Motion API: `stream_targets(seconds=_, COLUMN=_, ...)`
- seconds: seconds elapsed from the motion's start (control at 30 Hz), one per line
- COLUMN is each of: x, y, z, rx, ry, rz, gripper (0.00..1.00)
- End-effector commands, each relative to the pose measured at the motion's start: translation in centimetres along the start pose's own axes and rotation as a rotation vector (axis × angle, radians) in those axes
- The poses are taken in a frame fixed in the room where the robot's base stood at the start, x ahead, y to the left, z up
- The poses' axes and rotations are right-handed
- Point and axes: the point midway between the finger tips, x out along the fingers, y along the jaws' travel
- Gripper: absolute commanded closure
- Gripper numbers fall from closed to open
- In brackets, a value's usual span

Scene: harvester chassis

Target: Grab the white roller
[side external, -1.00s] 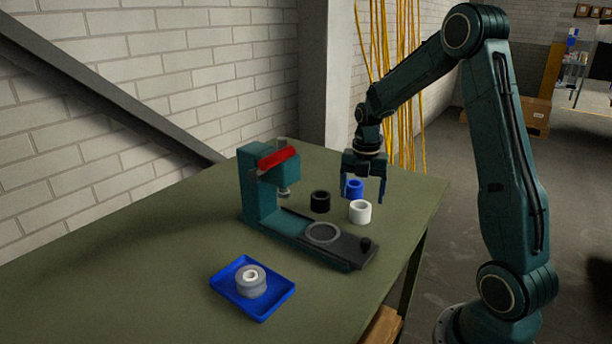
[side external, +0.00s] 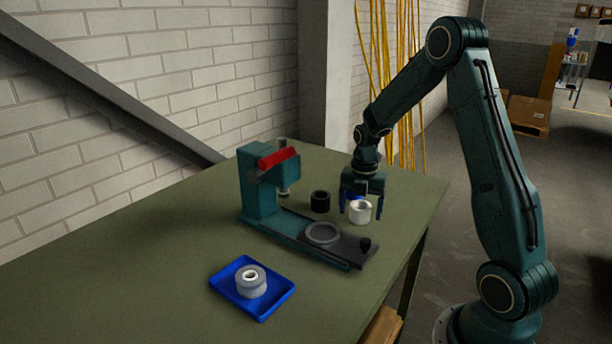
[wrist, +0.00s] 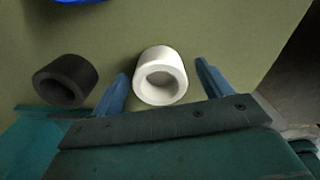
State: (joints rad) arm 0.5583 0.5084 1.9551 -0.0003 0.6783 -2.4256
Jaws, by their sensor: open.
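The white roller (side external: 359,213) stands upright on the green table, a short hollow cylinder. My gripper (side external: 361,209) is open and low over it, with its blue fingers at either side of the roller. In the wrist view the white roller (wrist: 161,77) lies between the two spread fingers of my gripper (wrist: 160,88), with a gap at each side. I cannot tell whether the fingertips reach the table.
A black roller (side external: 320,201) stands left of the white one. A blue roller (side external: 355,198) is mostly hidden behind my gripper. A teal press (side external: 259,190) with a red handle stands further left.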

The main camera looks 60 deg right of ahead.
Motion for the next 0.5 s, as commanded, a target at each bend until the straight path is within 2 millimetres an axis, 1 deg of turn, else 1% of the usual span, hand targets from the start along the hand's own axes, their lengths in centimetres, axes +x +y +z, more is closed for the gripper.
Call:
stream_targets(seconds=0.13, x=-0.02, y=0.0, z=0.0, rx=0.0, ry=0.0, rz=0.0, gripper=0.22)
stream_targets(seconds=0.17, x=-0.03, y=0.0, z=0.0, rx=0.0, ry=0.0, rz=0.0, gripper=0.26)
stream_targets(seconds=0.2, x=-0.03, y=0.01, z=0.0, rx=0.0, ry=0.0, rz=0.0, gripper=0.34)
stream_targets(seconds=0.27, x=-0.03, y=0.0, z=0.0, rx=0.0, ry=0.0, rz=0.0, gripper=0.45)
stream_targets(seconds=0.3, x=-0.03, y=0.0, z=0.0, rx=0.0, ry=0.0, rz=0.0, gripper=0.53)
stream_targets(seconds=0.37, x=-0.03, y=0.01, z=0.0, rx=0.0, ry=0.0, rz=0.0, gripper=0.65)
stream_targets(seconds=0.4, x=-0.03, y=0.01, z=0.0, rx=0.0, ry=0.0, rz=0.0, gripper=0.73)
stream_targets(seconds=0.5, x=-0.05, y=0.02, z=0.01, rx=0.0, ry=-0.001, rz=0.001, gripper=0.73)
